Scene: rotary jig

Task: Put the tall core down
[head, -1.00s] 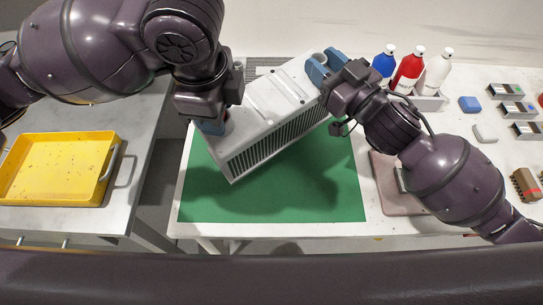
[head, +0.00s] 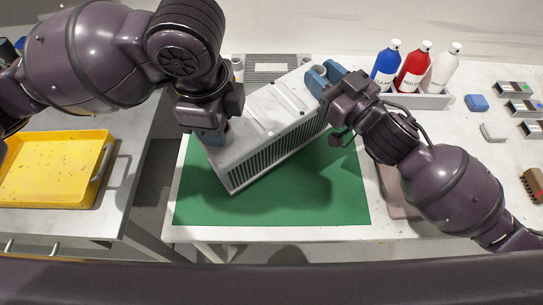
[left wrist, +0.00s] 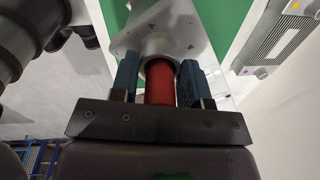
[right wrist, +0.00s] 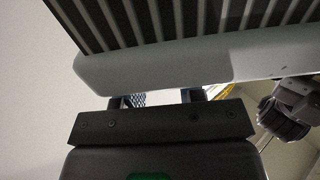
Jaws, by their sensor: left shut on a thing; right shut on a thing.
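The tall core (head: 268,128), a long grey finned block with dark slots along its side, is held tilted across the green mat (head: 340,198). My left gripper (head: 212,130) is shut on its left end; in the left wrist view the blue fingers (left wrist: 158,82) close around a round fitting with a red part (left wrist: 160,84). My right gripper (head: 322,80) is shut on its upper right end. In the right wrist view the core's pale edge (right wrist: 180,68) and fins fill the top, and the fingertips are hidden. A shadow lies on the mat under the core; contact with the mat cannot be told.
A grey slotted fixture (head: 275,68) stands behind the core. Blue, red and white bottles sit in a rack (head: 425,98) at the back right. A yellow tray (head: 50,170) is on the left bench. The mat's front is clear.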

